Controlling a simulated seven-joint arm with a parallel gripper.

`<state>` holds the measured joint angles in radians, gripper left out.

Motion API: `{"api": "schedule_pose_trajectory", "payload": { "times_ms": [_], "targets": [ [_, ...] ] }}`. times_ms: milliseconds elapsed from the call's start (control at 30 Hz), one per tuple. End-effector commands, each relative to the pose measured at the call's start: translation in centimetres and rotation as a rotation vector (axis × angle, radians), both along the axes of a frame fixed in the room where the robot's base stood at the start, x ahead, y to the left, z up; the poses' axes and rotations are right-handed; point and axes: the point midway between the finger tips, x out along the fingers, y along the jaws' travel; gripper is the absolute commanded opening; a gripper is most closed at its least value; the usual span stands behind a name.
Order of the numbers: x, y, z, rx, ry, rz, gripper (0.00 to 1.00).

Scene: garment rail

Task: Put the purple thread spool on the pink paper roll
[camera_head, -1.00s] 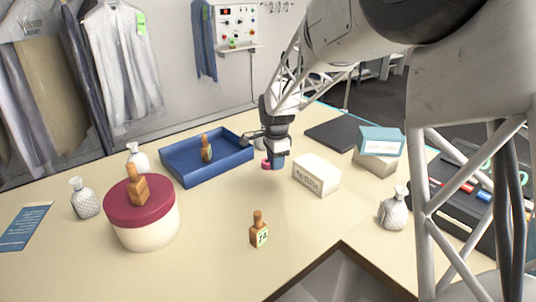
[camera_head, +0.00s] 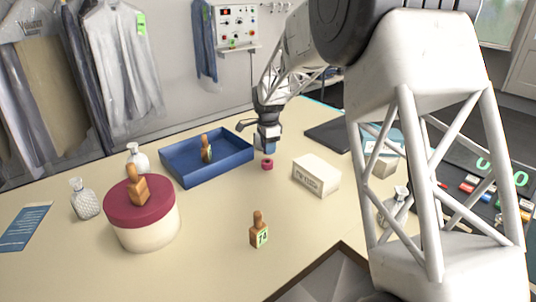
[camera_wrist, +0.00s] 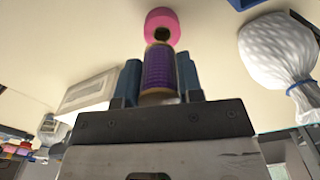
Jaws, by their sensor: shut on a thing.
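In the wrist view my gripper (camera_wrist: 160,85) is shut on the purple thread spool (camera_wrist: 159,70), which sits between its blue fingers. The pink paper roll (camera_wrist: 162,24) lies on the table just beyond the spool's end in that view, its dark centre hole showing. In the head view the pink roll (camera_head: 267,164) stands on the table right below my gripper (camera_head: 267,147). The spool cannot be made out in the head view. The spool's end and the roll look close in the wrist view; I cannot tell whether they touch.
A blue tray (camera_head: 182,176) with a wooden stamp lies left of the roll, and a white box (camera_head: 316,174) lies right. A round red-lidded box (camera_head: 142,224), glass bottles and another wooden stamp (camera_head: 259,232) stand nearer.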

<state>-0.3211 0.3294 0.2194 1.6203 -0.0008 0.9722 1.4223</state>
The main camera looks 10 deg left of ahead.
Motion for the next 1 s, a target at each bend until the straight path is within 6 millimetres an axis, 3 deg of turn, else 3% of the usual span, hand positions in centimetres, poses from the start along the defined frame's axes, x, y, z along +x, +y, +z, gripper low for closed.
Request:
{"api": "schedule_pose_trajectory", "payload": {
  "times_ms": [433,800,1000],
  "targets": [
    [0.3,0.1,-0.1,0.0,0.0,0.0,0.12],
    [0.3,0.1,-3.2,0.0,0.0,0.0,0.12],
    [0.3,0.1,-3.5,0.0,0.0,0.0,0.12]
  ]
}}
